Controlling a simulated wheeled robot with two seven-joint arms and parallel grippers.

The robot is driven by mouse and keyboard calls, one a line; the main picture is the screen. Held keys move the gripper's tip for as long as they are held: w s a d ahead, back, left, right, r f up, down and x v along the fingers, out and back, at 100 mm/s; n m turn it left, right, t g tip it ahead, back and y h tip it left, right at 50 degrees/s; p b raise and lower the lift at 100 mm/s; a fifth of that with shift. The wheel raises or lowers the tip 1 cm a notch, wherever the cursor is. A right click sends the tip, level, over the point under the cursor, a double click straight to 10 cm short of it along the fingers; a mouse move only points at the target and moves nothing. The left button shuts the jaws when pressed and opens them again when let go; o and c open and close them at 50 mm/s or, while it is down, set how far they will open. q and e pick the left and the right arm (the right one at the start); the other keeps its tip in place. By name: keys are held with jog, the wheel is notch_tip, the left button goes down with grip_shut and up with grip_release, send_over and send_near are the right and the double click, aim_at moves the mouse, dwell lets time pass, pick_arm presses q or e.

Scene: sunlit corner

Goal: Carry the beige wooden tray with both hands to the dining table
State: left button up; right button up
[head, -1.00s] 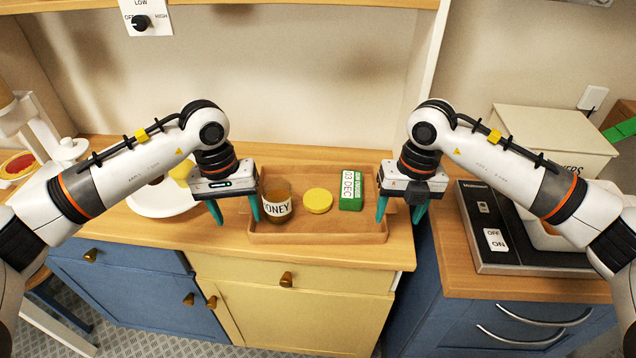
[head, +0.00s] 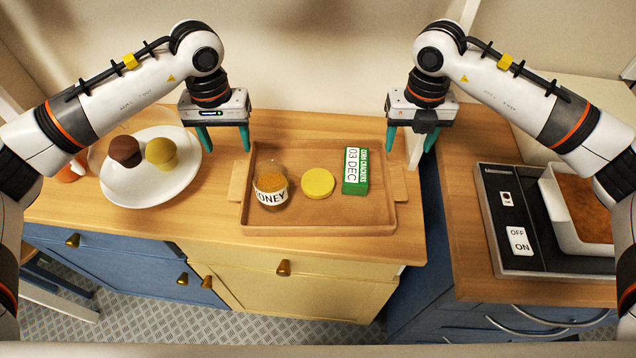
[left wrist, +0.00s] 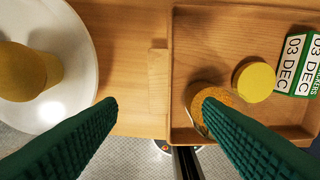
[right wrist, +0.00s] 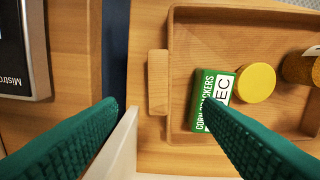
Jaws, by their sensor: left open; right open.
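The beige wooden tray (head: 318,229) lies on the wooden counter, with a handle at each end. It holds a honey jar (head: 271,187), a round yellow item (head: 318,183) and a green-and-white box marked 03 DEC (head: 355,172). My left gripper (head: 223,140) is open and empty, above and behind the tray's left end; the left handle (left wrist: 158,93) shows between its fingers in the left wrist view. My right gripper (head: 411,140) is open and empty near the tray's right end; the right handle (right wrist: 158,82) shows in the right wrist view. Neither gripper touches a handle. No dining table is identifiable.
A white plate (head: 130,192) with two muffin-like items stands left of the tray. A gap separates this counter from the right one, which holds a black appliance (head: 520,205) and a white dish (head: 572,235). A wall panel edge stands behind my right gripper.

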aim_at(240, 178)
pick_arm(q)
notch_tip(240, 178, down, 12)
jog(key=shift+r, duration=0.25)
pick_arm(e)
notch_tip(240, 178, down, 12)
jog(key=shift+r, duration=0.25)
pick_arm(q)
jog(key=shift+w, duration=0.1)
grip_shut()
pick_arm(e)
grip_shut()
jog(key=shift+w, duration=0.1)
